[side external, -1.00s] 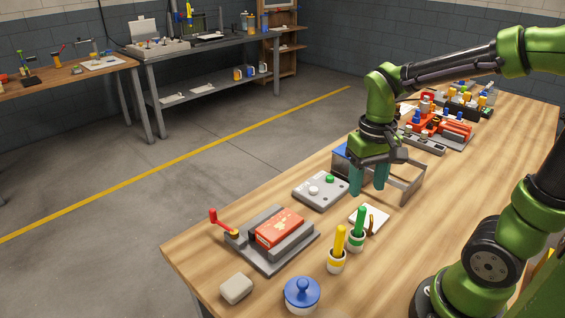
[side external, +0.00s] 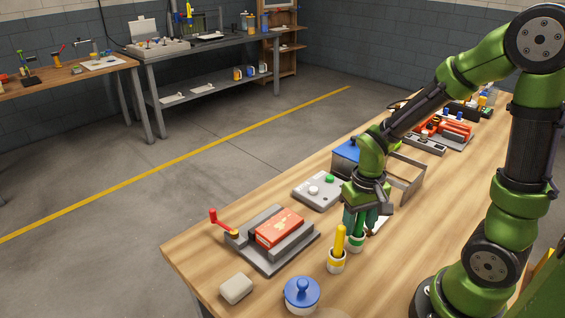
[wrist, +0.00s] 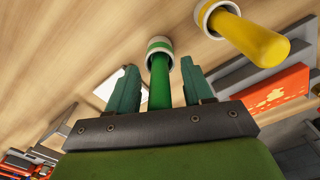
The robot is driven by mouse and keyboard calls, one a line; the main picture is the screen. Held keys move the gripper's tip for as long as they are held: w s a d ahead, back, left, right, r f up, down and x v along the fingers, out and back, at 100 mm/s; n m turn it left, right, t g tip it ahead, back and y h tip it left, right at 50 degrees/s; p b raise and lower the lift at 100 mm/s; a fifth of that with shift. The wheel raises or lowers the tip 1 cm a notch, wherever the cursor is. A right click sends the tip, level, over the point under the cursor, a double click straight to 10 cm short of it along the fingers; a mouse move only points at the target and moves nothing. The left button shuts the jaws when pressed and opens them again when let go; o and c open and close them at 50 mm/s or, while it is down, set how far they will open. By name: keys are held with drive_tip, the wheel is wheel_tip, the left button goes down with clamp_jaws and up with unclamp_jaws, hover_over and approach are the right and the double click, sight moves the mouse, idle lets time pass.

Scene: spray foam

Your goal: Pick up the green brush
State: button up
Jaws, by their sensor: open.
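The green brush (side external: 357,242) stands upright on the wooden table, its handle rising from a white holder with a green band. My gripper (side external: 360,222) is lowered over it, and its fingers hide the upper handle in the side external view. In the wrist view, the green brush (wrist: 160,80) lies between the two teal fingers of my gripper (wrist: 162,88). There is a gap on each side of the handle, so the gripper is open and around it.
A yellow-handled brush (side external: 337,251) stands close beside the green one, also in the wrist view (wrist: 250,35). A blue-lidded pot (side external: 301,294), a grey block (side external: 236,288), a grey fixture with a red box (side external: 279,228) and a button panel (side external: 318,190) stand nearby.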

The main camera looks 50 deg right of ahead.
clamp_jaws()
drive_tip(key=shift+r, duration=0.15)
